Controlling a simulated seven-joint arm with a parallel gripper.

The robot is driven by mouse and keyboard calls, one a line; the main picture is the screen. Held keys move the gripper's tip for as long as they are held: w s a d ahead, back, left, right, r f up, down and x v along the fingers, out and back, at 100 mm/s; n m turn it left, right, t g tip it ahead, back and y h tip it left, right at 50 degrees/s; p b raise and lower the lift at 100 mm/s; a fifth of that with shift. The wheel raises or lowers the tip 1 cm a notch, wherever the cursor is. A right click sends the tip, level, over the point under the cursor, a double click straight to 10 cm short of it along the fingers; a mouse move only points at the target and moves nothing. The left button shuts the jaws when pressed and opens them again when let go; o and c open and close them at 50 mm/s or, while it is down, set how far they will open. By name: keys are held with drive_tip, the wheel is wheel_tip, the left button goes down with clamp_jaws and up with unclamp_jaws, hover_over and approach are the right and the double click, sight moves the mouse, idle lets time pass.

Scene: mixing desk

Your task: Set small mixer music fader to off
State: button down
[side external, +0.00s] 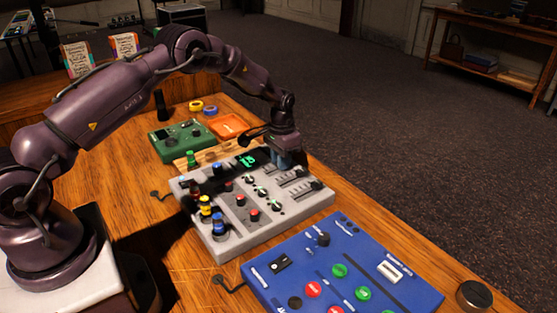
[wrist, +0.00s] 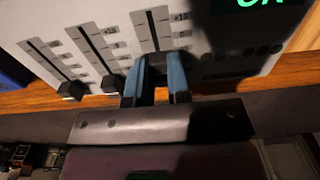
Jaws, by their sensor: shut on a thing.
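The grey mixer (side external: 310,203) sits on the wooden desk, with knobs, a lit green display and a row of faders at its far right side. My gripper (side external: 286,160) is over the fader nearest the display. I cannot read which fader is music.
A blue panel (side external: 385,290) with coloured buttons lies in front of the mixer. A green box (side external: 183,140) and an orange tray (side external: 228,125) lie behind it. A dark round knob (side external: 474,295) stands at the desk's right edge.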

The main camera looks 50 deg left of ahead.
drive_tip(key=shift+w, duration=1.3)
drive_tip(key=c, duration=1)
unclamp_jaws()
drive_tip(key=shift+c, duration=0.2)
wheel_tip(320, 180, up, 13)
